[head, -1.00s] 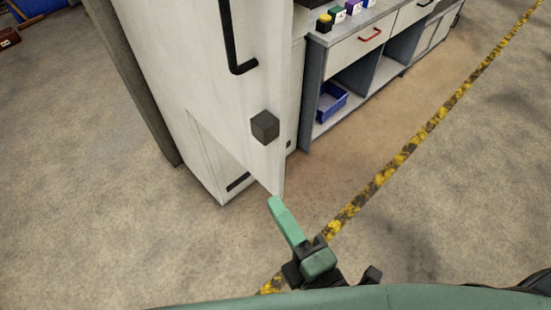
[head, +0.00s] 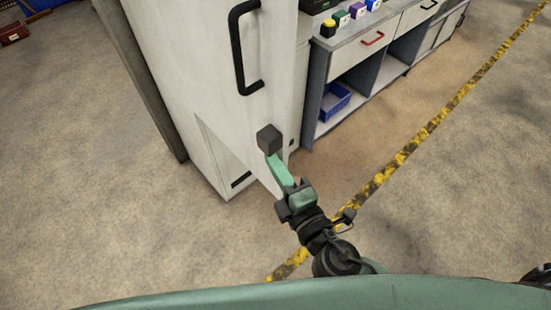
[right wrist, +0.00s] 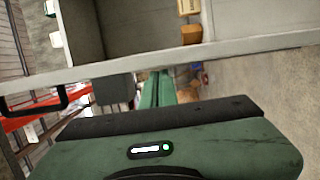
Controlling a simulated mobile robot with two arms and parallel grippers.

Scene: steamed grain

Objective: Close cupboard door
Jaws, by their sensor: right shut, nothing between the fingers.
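The tall pale cupboard (head: 165,75) stands left of centre in the head view. Its door (head: 210,50), with a black handle (head: 238,50), looks partly open; its lower corner juts toward me. A dark grey block (head: 269,138) is on the door, low near its free edge. My right gripper (head: 272,158) is shut and empty, its green fingers just below the block at the door's edge; I cannot tell if they touch. In the right wrist view, the shut fingers (right wrist: 158,85) point at the pale door edge (right wrist: 225,50), with the block (right wrist: 113,88) beside them. My left gripper is out of view.
A grey workbench (head: 345,60) with a red-handled drawer and a blue bin (head: 334,101) stands right of the cupboard. Yellow-black floor tape (head: 420,138) runs diagonally at right. The right wrist view shows brown boxes (right wrist: 191,34) beyond the door edge.

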